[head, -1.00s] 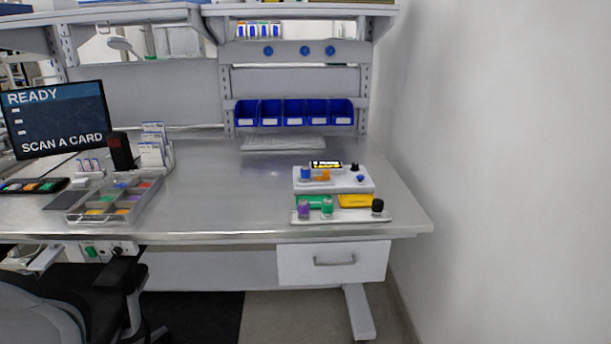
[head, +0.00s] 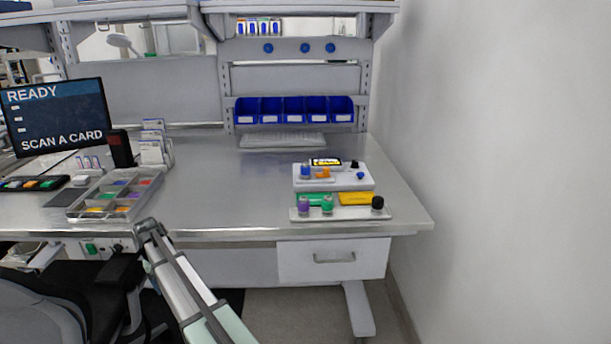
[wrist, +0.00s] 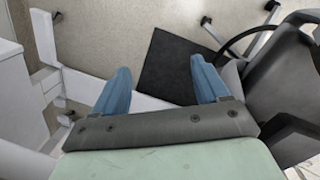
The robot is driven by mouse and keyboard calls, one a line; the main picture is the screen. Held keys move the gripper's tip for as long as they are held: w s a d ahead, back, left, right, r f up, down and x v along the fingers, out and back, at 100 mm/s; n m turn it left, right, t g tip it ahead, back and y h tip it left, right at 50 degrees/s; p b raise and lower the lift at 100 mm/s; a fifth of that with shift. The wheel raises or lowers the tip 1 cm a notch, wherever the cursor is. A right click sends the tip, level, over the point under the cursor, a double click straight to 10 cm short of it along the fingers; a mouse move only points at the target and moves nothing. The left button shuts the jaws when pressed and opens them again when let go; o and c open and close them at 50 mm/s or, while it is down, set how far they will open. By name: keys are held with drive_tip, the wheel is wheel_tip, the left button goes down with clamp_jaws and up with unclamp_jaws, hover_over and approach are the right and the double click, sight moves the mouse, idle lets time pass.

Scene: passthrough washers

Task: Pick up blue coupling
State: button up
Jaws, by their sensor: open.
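The blue coupling (head: 305,170) appears to be the small blue cylinder standing upright at the left of the upper white block (head: 345,185), on the right part of the bench. An orange piece (head: 323,173) is beside it. My gripper is open and empty in the wrist view (wrist: 163,88), its two blue fingers apart above the floor. In the head view my arm reaches up from the bottom to the bench's front edge, left of the drawer, well apart from the coupling. The fingers cannot be made out there.
A lower white plate (head: 375,213) holds purple, green and black knobs in front of the block. A compartment tray (head: 75,209) stands left. The bench middle (head: 225,190) is clear.

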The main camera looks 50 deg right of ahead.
drive_tip(key=w+d+r+t, duration=0.1)
drive_tip(key=w+d+r, duration=0.15)
drive_tip(key=r, duration=0.45)
drive_tip(key=w+d+r, duration=0.1)
drive_tip(key=w+r, duration=0.2)
drive_tip(key=r, duration=0.5)
wheel_tip(320, 180, up, 19)
drive_tip(key=m, duration=1.2)
hover_over(305, 163)
drive_tip(key=shift+y, duration=0.4)
drive_tip(key=f, duration=0.7)
drive_tip(key=shift+w+a+f, duration=0.1)
drive_tip(key=shift+a+f, duration=0.15)
drive_tip(key=shift+a, duration=0.15)
drive_tip(key=shift+s+d+f, duration=0.15)
drive_tip(key=shift+d+f, duration=0.05)
drive_tip(key=shift+f, duration=1.2)
drive_tip(key=shift+s+d+f, duration=0.1)
drive_tip(key=shift+d+f, duration=0.05)
drive_tip(key=shift+f, duration=1.2)
drive_tip(key=c, duration=1.2)
drive_tip(key=shift+c, duration=0.2)
drive_tip(key=shift+r, duration=0.15)
